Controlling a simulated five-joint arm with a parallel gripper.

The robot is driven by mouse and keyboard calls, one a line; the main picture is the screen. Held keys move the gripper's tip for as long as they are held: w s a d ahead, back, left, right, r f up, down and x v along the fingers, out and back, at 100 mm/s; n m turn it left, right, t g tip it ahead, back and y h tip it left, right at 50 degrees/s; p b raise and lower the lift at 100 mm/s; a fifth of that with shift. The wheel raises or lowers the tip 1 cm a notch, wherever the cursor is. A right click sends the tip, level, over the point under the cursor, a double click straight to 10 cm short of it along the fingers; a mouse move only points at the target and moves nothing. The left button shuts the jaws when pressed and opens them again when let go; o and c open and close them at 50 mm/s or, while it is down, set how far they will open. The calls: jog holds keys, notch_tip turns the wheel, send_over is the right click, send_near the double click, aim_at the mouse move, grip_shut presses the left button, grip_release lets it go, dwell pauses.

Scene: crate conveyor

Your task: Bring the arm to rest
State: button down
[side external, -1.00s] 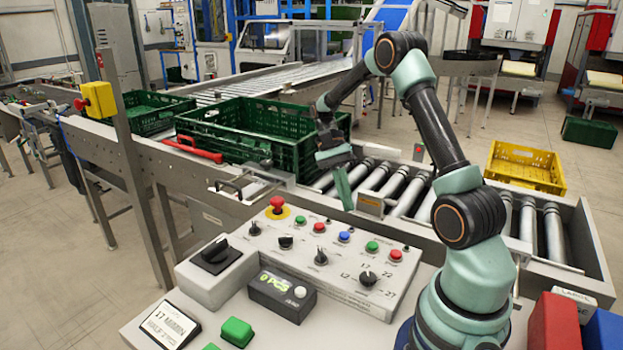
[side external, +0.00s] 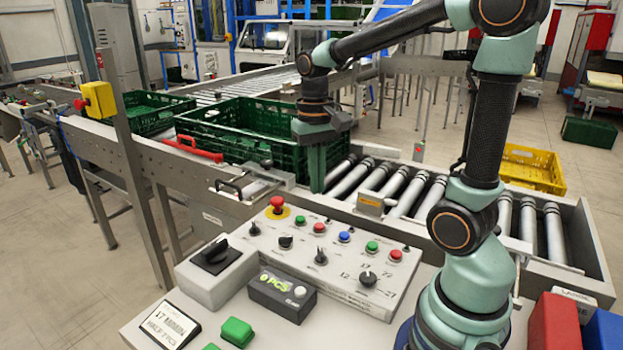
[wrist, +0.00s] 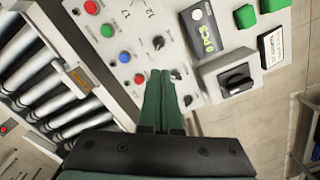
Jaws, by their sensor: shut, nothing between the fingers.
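My gripper (side external: 316,186) is shut and empty, pointing down in front of the right end of the green crate (side external: 222,139) in the side view. The fingers hide part of the crate's corner and the rollers there. In the wrist view, the closed green fingertips (wrist: 160,75) lie together over the image of the control panel (wrist: 130,22). My arm reaches from the right over the rollers.
The control panel with knobs and buttons (side external: 300,240) stands in front of the roller conveyor (side external: 410,192). A second green crate (side external: 150,108) is at the left. A yellow crate (side external: 530,168) sits on the floor at the right. A red block (side external: 553,322) is at the lower right.

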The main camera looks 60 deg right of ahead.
jog(key=s+a+r+n+t, duration=0.2)
jog(key=a+r+n+t, duration=0.1)
jog(key=a+n+t, duration=0.3)
jog(key=shift+s+a+r+n, duration=0.2)
jog(key=shift+a+n, duration=0.1)
jog(key=shift+a, duration=0.9)
